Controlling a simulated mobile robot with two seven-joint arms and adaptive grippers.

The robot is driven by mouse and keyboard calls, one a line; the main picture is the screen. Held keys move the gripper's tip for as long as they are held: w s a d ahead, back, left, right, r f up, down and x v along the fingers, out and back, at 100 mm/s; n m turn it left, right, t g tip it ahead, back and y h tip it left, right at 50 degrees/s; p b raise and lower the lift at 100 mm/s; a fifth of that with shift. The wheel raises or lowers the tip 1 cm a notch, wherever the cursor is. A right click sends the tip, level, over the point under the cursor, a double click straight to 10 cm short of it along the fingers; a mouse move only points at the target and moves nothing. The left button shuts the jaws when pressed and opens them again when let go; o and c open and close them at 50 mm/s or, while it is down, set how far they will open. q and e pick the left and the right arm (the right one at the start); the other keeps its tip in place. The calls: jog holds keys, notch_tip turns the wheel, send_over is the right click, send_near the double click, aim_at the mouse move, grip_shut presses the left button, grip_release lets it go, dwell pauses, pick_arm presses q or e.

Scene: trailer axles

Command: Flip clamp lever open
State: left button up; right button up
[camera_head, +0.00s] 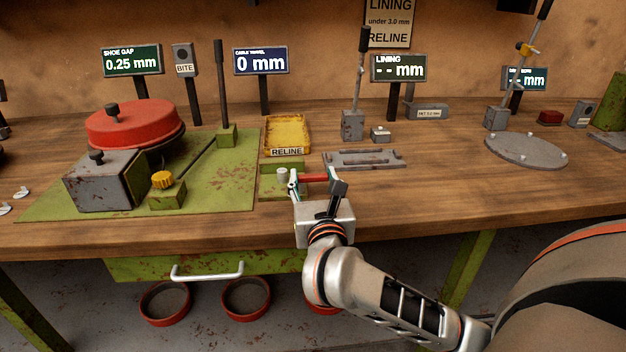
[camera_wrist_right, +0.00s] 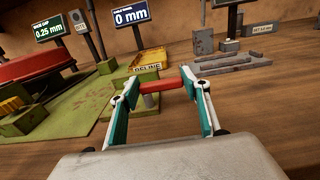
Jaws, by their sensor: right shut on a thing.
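The red clamp lever (camera_head: 315,177) lies roughly level at the bench's front edge, beside a small green block (camera_head: 272,190) with a grey post (camera_head: 282,174). My right gripper (camera_head: 316,181) reaches in from the front and is shut on the red lever, one finger at each end. In the right wrist view the red bar (camera_wrist_right: 158,87) spans between the fingertips (camera_wrist_right: 160,86), with the grey post just under and behind it. The lever's pivot is hidden by the fingers. My left gripper is not in view.
A yellow RELINE tray (camera_head: 287,133) stands just behind the clamp. A flat grey slotted plate (camera_head: 363,160) lies behind right. Left is a green plate (camera_head: 222,190) with a red drum (camera_head: 135,124) and an upright lever (camera_head: 221,90). The front right bench is clear.

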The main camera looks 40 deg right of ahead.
jog(key=o, duration=1.1)
jog(key=shift+c, duration=0.2)
jog(key=shift+o, duration=0.3)
jog(key=v, duration=0.6)
jog(key=shift+s+a, duration=0.35)
jog(key=shift+s, duration=0.3)
